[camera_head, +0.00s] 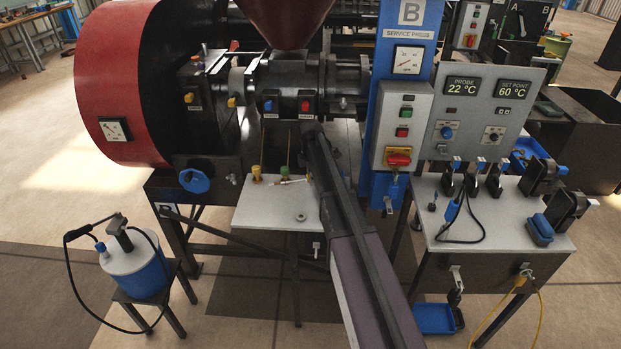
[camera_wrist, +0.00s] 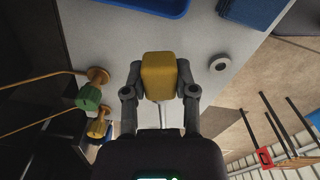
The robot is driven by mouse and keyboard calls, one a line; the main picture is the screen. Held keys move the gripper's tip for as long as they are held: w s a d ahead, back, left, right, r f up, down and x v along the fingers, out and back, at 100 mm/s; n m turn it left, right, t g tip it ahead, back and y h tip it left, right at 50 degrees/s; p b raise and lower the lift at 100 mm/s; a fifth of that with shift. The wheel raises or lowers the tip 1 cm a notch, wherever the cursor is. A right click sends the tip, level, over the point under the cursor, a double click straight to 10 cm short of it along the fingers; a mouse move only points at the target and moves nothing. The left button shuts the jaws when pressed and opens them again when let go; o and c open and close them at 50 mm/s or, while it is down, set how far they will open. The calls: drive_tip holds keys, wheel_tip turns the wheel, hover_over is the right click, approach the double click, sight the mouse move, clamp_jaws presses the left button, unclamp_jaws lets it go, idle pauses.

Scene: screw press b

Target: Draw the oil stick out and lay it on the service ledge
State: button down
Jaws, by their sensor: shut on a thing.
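In the wrist view the fingers of my gripper (camera_wrist: 160,88) are shut on the yellow block-shaped handle (camera_wrist: 159,75) of the oil stick. A short pale rod shows below the handle; the rest of the stick is hidden by my gripper. The service ledge (camera_head: 270,217) is the pale plate in front of the press in the head view. It fills the upper middle of the wrist view (camera_wrist: 200,45), behind the handle. I cannot tell whether the stick touches it. In the head view my arm hides the gripper.
A small ring (camera_head: 300,217) lies on the ledge and shows in the wrist view (camera_wrist: 220,62). A green knob (camera_wrist: 88,98) and brass fittings (camera_wrist: 98,76) on rods stand left of my gripper. A blue tray (camera_wrist: 150,5) edges the top. The ledge's front left is bare.

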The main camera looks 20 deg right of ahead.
sight(311, 198)
drive_tip(key=shift+f+b, duration=3.35)
drive_tip(key=shift+f, duration=0.15)
drive_tip(key=shift+f+b, duration=0.3)
drive_tip(key=shift+c, duration=1.6)
unclamp_jaws()
